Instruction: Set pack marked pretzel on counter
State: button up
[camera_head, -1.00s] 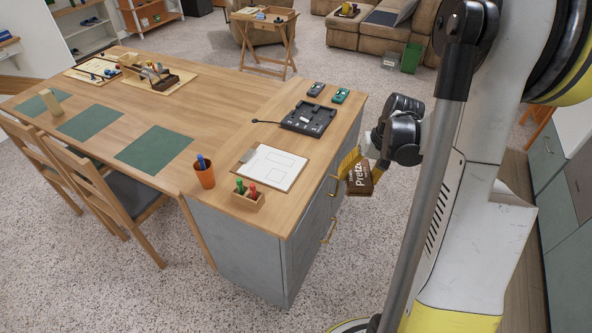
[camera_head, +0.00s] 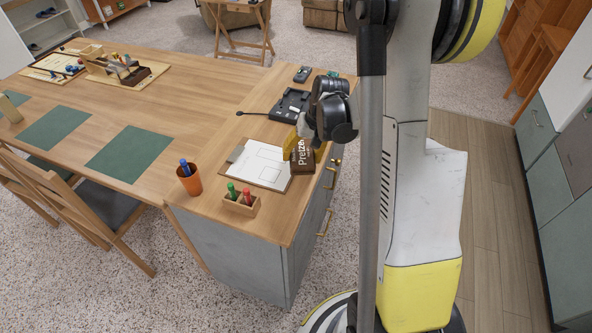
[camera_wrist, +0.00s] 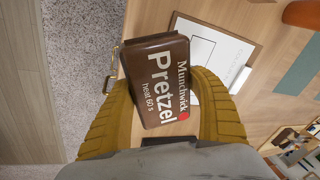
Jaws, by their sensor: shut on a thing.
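The brown pack marked Pretzel (camera_head: 303,157) is at the right edge of the wooden counter (camera_head: 235,120), by the clipboard. In the wrist view the pack (camera_wrist: 157,82) shows its label, "Munchwick Pretzel heat 60 s". My gripper (camera_head: 302,137) is shut on it, with a yellow finger (camera_wrist: 110,120) on one side and another (camera_wrist: 215,105) on the other. The pack is over or at the counter's edge; I cannot tell whether its bottom touches the top.
A clipboard (camera_head: 258,163) lies just left of the pack. A pen box (camera_head: 241,204), an orange cup (camera_head: 189,180) and a black tray device (camera_head: 290,105) stand on the counter nearby. Green mats (camera_head: 130,153) lie further left. Bare wood shows between them.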

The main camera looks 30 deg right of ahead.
jog(key=shift+w+a+f, duration=0.5)
jog(key=shift+a, duration=0.1)
jog(key=shift+f+b, duration=1.05)
jog(key=shift+f, duration=0.9)
jog(key=shift+f+b, duration=0.3)
jog(key=shift+b, duration=0.05)
jog(key=o, duration=1.3)
jog(key=shift+c, duration=0.2)
jog(key=shift+r, duration=0.15)
